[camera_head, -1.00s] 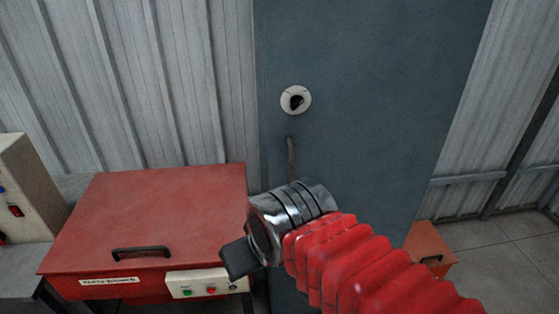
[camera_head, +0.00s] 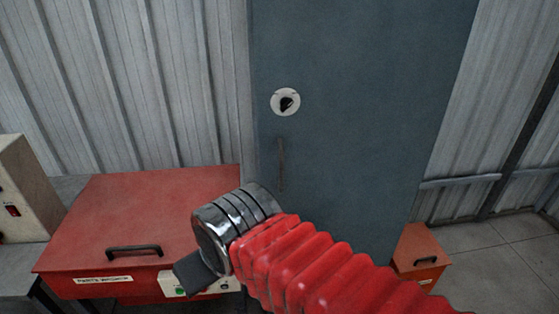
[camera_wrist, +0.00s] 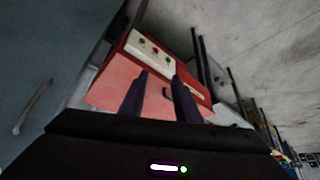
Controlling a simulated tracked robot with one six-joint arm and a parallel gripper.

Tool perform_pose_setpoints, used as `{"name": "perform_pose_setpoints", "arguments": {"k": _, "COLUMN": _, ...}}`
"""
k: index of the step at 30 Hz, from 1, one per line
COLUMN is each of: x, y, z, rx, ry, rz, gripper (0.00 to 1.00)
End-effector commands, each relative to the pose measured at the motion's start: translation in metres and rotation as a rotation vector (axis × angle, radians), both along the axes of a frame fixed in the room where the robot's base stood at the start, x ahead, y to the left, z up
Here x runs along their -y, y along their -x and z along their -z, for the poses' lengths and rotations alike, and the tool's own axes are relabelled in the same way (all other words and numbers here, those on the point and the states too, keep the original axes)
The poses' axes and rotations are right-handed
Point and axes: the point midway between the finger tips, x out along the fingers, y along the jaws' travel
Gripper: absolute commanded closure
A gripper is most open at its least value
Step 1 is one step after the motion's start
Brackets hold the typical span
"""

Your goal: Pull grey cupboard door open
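The grey cupboard door (camera_head: 370,110) stands tall in the middle of the head view and looks shut. Its thin dark vertical bar handle (camera_head: 281,163) is near the left edge, below a round white fitting with a dark centre (camera_head: 286,102). My gripper (camera_head: 194,272) is lower left of the handle and apart from it, in front of the red machine. In the wrist view the handle (camera_wrist: 32,107) is at the far left on the door (camera_wrist: 45,40), outside my fingers. My two dark fingers (camera_wrist: 160,98) are spread with nothing between them.
A red lidded parts washer (camera_head: 140,220) with a black handle and buttons stands left of the cupboard. A beige control box (camera_head: 25,190) is at the far left. A small orange-red box (camera_head: 420,250) sits on the floor at right. Open floor (camera_head: 495,260) lies beyond.

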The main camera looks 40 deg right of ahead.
Motion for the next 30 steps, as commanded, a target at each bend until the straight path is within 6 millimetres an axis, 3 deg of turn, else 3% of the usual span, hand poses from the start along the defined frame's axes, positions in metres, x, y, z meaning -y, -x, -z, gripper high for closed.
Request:
{"name": "perform_pose_setpoints", "arguments": {"k": 7, "x": 0.01, "y": -0.011, "z": -0.012, "rx": -0.006, "ry": 0.0, "rz": 0.034, "gripper": 0.7}}
{"name": "perform_pose_setpoints", "arguments": {"k": 14, "x": 0.054, "y": -0.047, "z": -0.051, "rx": -0.026, "ry": -0.002, "rz": 0.154, "gripper": 0.7}}
{"name": "perform_pose_setpoints", "arguments": {"k": 21, "x": 0.125, "y": -0.087, "z": -0.093, "rx": -0.052, "ry": -0.008, "rz": 0.313, "gripper": 0.7}}
{"name": "perform_pose_setpoints", "arguments": {"k": 30, "x": 0.231, "y": -0.116, "z": -0.131, "rx": -0.082, "ry": -0.021, "rz": 0.506, "gripper": 0.7}}
